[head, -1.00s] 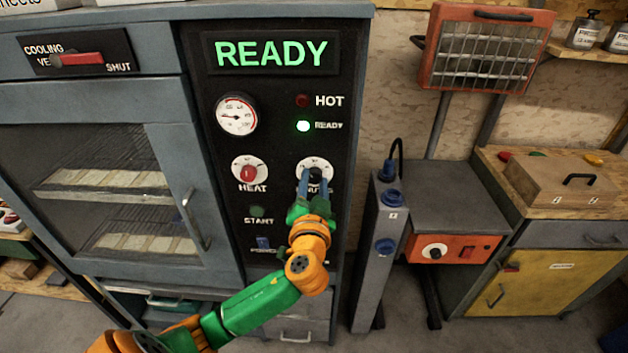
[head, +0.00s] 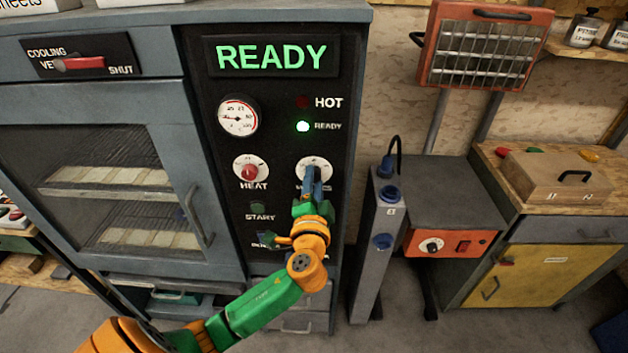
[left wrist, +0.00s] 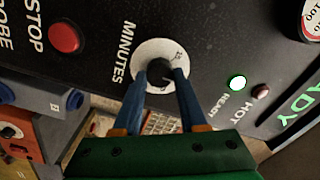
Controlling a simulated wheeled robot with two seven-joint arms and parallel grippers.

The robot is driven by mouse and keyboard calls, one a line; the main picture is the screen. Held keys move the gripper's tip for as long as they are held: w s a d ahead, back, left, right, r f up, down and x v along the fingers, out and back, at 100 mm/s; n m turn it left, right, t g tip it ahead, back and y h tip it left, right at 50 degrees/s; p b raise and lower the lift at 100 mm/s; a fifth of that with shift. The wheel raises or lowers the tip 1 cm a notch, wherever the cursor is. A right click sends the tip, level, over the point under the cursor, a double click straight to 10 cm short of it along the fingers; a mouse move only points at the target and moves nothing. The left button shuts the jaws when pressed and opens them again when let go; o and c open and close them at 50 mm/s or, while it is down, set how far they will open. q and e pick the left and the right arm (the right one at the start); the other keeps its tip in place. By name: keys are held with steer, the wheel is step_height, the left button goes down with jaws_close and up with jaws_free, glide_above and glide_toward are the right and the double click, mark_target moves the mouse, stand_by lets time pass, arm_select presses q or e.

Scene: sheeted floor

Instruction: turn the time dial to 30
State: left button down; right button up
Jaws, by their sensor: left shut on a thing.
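The time dial (head: 314,164), a white disc with a dark knob, is on the black control panel, right of the red heat knob (head: 250,172). My left gripper (head: 313,176) is in front of the dial. Its blue fingers are shut on the dark knob, one on each side, as the left wrist view shows (left wrist: 160,78). The knob's pointer and the number it marks cannot be read. My right gripper is not in view.
The panel has a green READY display (head: 271,57), a lit ready lamp (head: 303,127), a gauge (head: 238,117) and a start button (head: 258,208). The oven door handle (head: 196,218) stands out at left. A grey post (head: 376,250) stands close at right.

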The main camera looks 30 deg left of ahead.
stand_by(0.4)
arm_select(q)
steer(key=shift+c, duration=2.3)
jaws_free()
steer(key=b+v, duration=0.2)
steer(key=v, duration=0.5)
